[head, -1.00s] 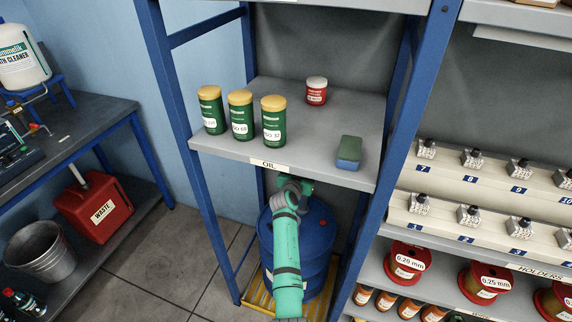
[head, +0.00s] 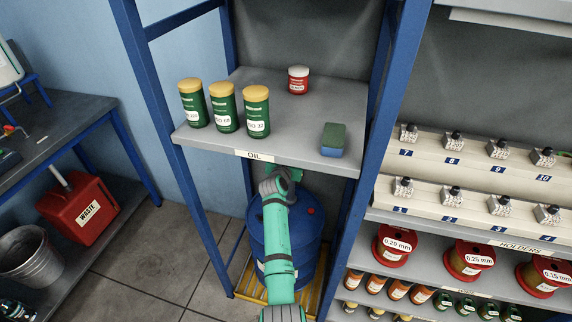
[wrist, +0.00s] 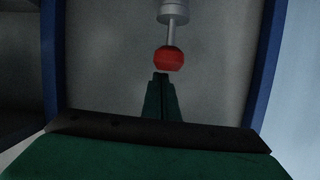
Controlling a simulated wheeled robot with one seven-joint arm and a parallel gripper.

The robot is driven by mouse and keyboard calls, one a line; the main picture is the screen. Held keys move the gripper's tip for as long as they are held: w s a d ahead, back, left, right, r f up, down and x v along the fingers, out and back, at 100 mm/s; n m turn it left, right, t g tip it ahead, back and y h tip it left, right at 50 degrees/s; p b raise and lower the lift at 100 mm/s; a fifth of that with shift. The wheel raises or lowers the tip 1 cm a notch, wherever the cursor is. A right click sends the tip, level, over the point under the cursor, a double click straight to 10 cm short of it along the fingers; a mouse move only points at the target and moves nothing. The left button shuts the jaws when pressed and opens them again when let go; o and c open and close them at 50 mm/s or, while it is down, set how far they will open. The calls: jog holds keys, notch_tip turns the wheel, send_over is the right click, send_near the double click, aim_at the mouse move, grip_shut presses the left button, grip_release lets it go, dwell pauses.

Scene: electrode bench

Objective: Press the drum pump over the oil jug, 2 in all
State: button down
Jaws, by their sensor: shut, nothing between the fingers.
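A blue drum (head: 296,235) stands under the shelf marked OIL in the head view, partly hidden behind my arm. In the wrist view a red knob (wrist: 169,59) sits on the end of a grey rod, which looks like the pump's handle. My gripper (wrist: 161,76) shows there with its green fingers closed together and empty. Its tips are in line with the knob and look close to it; I cannot tell whether they touch. I cannot make out an oil jug.
The OIL shelf (head: 202,146) overhangs the drum and holds green cans (head: 223,108), a red tin (head: 298,80) and a sponge (head: 333,140). Blue uprights (head: 375,130) flank the space. The drum stands on a yellow grate (head: 243,280). The floor (head: 150,250) at left is clear.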

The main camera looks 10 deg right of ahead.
jog(key=v, duration=1)
jog(key=shift+r, duration=0.3)
jog(key=shift+w+a, duration=0.1)
jog(key=s+a+f+n+y, duration=0.1)
jog(key=s+a+f, duration=0.2)
jog(key=s+f, duration=0.65)
jog(key=s+a+f+n+y, duration=0.2)
jog(key=s+f, duration=0.4)
jog(key=s, duration=0.6)
jog(key=s+a+f+n+t+y, duration=0.1)
jog(key=s, duration=0.8)
jog(key=s+a+f+y, duration=0.1)
jog(key=s+a, duration=0.1)
jog(key=s, duration=0.7)
jog(key=s+r, duration=0.6)
jog(key=s, duration=0.6)
jog(key=s+r+n, duration=0.1)
jog(key=s+r, duration=0.6)
jog(key=s, duration=0.4)
jog(key=shift+s+a+r+t, duration=0.25)
jog(key=shift+s+a+t, duration=0.1)
jog(key=shift+a+t, duration=0.05)
